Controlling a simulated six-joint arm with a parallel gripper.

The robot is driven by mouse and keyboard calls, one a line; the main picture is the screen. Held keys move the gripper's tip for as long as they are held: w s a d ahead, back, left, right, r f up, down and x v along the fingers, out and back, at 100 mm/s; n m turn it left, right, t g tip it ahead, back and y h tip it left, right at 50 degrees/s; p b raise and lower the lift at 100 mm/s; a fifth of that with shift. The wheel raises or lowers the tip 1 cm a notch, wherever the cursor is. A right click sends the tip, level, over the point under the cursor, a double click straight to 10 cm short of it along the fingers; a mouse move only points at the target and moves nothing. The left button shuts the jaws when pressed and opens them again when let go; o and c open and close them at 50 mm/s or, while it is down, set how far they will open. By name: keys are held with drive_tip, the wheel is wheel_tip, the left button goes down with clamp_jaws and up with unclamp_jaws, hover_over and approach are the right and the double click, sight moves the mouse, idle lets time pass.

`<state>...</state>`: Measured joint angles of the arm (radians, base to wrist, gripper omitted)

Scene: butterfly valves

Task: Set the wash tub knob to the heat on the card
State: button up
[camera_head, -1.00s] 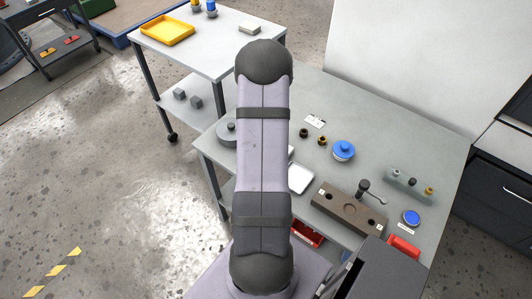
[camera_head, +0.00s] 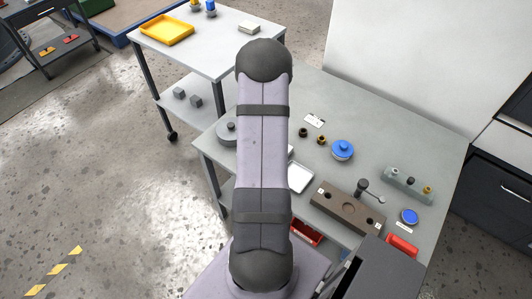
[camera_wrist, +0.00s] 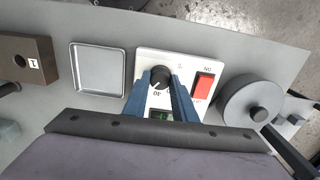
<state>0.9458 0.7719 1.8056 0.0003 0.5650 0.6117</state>
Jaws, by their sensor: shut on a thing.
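The wash tub's white control panel (camera_wrist: 148,62) shows in the middle of the wrist view. It carries a round black knob (camera_wrist: 160,77) with a white pointer mark, a red switch (camera_wrist: 203,84) to its right and a small green display (camera_wrist: 160,115) below, partly covered. My gripper (camera_wrist: 160,86) has its blue fingers on both sides of the knob, shut on it. The display and dial marks are too small to read surely. In the head view my arm hides the panel and gripper. A white card (camera_head: 315,120) with small dark marks lies on the table; its marks are unreadable.
A grey round lidded pot (camera_wrist: 250,100) stands right of the panel. A square metal tray (camera_wrist: 97,67) and a brown block (camera_wrist: 22,62) lie to its left. The table also holds a blue round handwheel (camera_head: 343,150) and a grey valve fixture (camera_head: 408,184).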

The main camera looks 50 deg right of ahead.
drive_tip(key=shift+m, duration=0.3)
drive_tip(key=o, duration=1)
drive_tip(key=shift+o, duration=0.2)
drive_tip(key=shift+r, duration=0.15)
drive_tip(key=shift+r+b, duration=0.6)
drive_tip(key=shift+r, duration=2.95)
